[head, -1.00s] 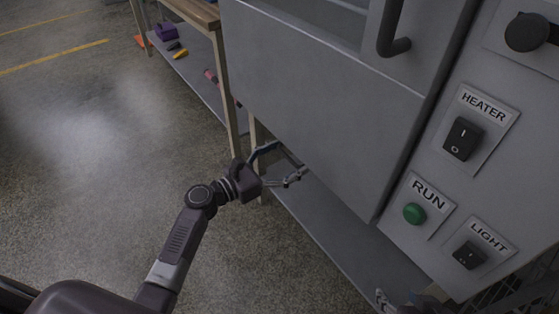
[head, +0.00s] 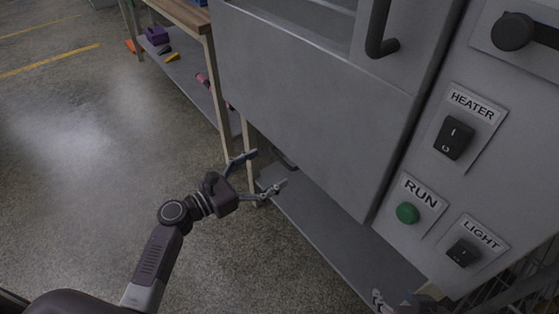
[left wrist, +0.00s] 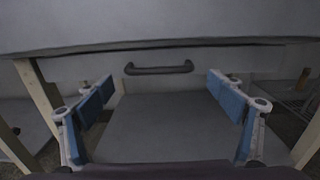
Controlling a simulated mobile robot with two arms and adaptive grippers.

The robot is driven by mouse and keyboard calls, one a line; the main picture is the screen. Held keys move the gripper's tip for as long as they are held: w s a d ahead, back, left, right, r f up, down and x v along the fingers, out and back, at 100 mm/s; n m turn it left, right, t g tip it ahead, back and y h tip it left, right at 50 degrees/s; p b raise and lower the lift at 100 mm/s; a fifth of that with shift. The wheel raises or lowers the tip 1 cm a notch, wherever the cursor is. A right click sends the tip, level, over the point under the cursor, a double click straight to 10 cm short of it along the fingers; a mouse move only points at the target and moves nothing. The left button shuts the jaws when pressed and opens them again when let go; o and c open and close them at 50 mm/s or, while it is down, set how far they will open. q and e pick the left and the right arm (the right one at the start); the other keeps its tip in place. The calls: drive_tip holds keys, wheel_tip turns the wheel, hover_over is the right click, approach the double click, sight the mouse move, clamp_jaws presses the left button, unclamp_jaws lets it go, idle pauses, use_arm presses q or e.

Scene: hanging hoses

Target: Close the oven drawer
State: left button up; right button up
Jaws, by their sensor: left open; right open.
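The grey oven (head: 300,110) fills the middle and right of the head view. In the left wrist view, a dark bar handle (left wrist: 158,69) is on a grey front (left wrist: 215,60) under the oven's overhanging lower edge. I cannot tell for sure how far the drawer stands out. My left gripper (head: 262,172) is open and empty, low beside the oven's lower left edge. Its two blue-padded fingers (left wrist: 165,112) are spread either side of the handle in the picture, apart from it. My right gripper (head: 378,300) shows only partly at the bottom edge.
A grey lower shelf (head: 320,235) runs below the oven. The control panel has a heater switch (head: 454,138), a green run button (head: 407,212) and a light switch (head: 463,252). A wooden workbench (head: 190,15) with items on its lower shelf stands at left. The floor at left is clear.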

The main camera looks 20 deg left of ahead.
use_arm(q)
drive_tip(key=v, duration=0.6)
drive_tip(key=shift+s, duration=0.15)
